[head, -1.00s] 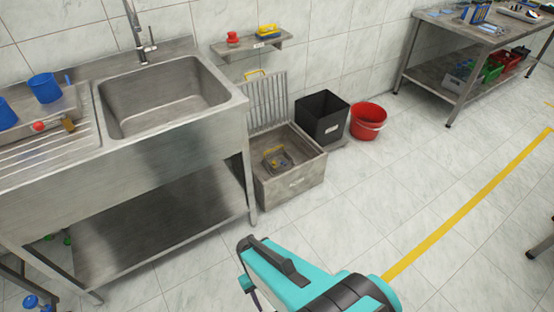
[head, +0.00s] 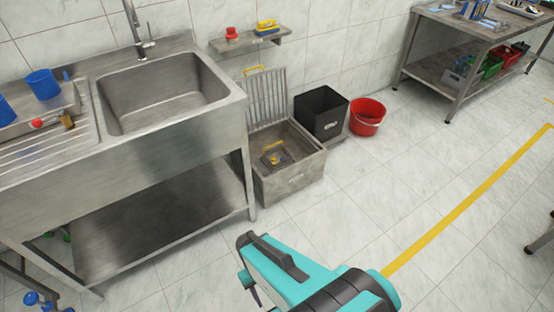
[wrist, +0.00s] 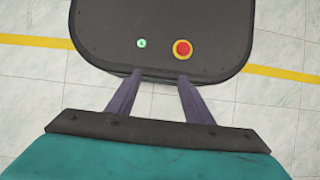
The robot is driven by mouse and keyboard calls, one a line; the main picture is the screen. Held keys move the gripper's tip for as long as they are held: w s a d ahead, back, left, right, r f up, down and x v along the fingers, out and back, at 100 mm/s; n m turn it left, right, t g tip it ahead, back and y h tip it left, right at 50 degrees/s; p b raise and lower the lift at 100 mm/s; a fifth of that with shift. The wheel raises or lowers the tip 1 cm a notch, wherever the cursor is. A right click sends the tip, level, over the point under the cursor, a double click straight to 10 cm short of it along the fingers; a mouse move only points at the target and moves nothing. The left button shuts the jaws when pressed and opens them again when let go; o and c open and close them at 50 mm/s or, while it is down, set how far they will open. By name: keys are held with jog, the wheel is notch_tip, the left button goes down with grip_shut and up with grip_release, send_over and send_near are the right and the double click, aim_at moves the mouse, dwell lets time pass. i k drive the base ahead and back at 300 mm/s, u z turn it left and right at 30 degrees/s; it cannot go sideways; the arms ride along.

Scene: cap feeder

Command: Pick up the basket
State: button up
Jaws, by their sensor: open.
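The basket (head: 277,157) looks like a small mesh strainer with a yellow handle. It sits inside an open grey floor box (head: 290,182), whose slatted lid (head: 266,97) stands raised against the wall. The box walls hide part of the basket. My gripper (wrist: 159,76) is open and empty in the wrist view, its two purple fingers apart above my own dark base. The basket is not in the wrist view. In the head view my teal arm is at the bottom, in front of the box and well apart from it.
A steel sink unit (head: 195,150) with a lower shelf stands just left of the box. A black bin (head: 320,120) and a red bucket (head: 367,117) stand to its right. A small wall shelf (head: 250,43) is above. The tiled floor in front is clear.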

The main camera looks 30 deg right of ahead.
aim_at(278, 154)
jog(key=u, duration=1.1)
jog(key=k, duration=0.15)
jog(key=z, duration=3.05)
jog(key=i, duration=2.55)
